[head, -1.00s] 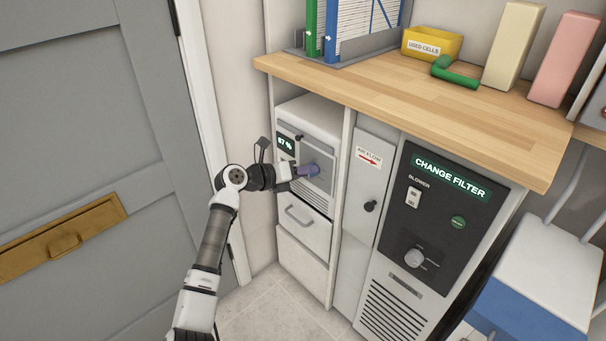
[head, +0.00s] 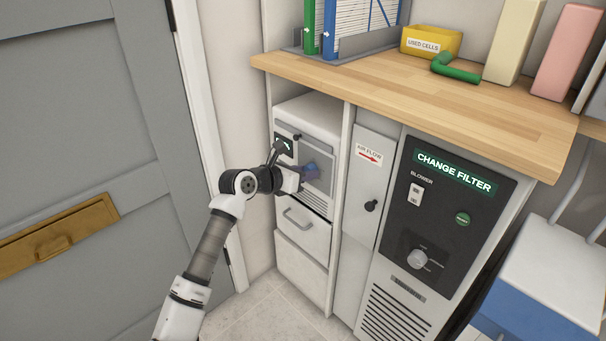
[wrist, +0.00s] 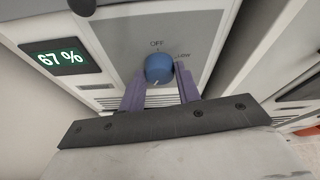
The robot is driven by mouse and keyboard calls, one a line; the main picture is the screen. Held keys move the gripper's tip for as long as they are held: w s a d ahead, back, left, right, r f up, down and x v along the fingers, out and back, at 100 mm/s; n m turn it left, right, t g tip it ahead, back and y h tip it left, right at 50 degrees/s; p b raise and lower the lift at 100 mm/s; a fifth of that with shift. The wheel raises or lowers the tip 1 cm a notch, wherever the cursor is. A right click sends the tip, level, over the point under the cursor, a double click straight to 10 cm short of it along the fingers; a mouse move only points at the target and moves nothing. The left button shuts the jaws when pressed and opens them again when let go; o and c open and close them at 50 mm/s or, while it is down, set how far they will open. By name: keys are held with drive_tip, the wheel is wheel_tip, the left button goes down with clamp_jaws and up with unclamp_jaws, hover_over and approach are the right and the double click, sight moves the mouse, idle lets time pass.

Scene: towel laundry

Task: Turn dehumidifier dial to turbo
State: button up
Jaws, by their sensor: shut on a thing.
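The dehumidifier (head: 314,115) is the white unit under the wooden counter. Its blue dial (wrist: 158,67) is on the front panel, with OFF printed above it and Low at its upper right in the wrist view. A pale mark shows on the dial's lower part; the turbo label is not visible. My gripper (wrist: 160,80) is shut on the dial, with a purple finger on each side. In the head view my gripper (head: 305,175) is at the panel and partly hides the dial (head: 311,169). The display (wrist: 59,56) reads 67 %.
A white drawer (head: 303,223) with a handle is below the dehumidifier. To the right are a narrow AIR FLOW panel (head: 358,205) and a black blower panel (head: 445,235). The counter (head: 400,90) overhangs above. A grey door (head: 90,130) stands at the left.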

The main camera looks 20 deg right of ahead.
idle(0.4)
drive_tip(key=o, duration=1)
drive_tip(key=shift+d, duration=0.1)
drive_tip(key=shift+c, duration=0.2)
drive_tip(key=v, duration=1.4)
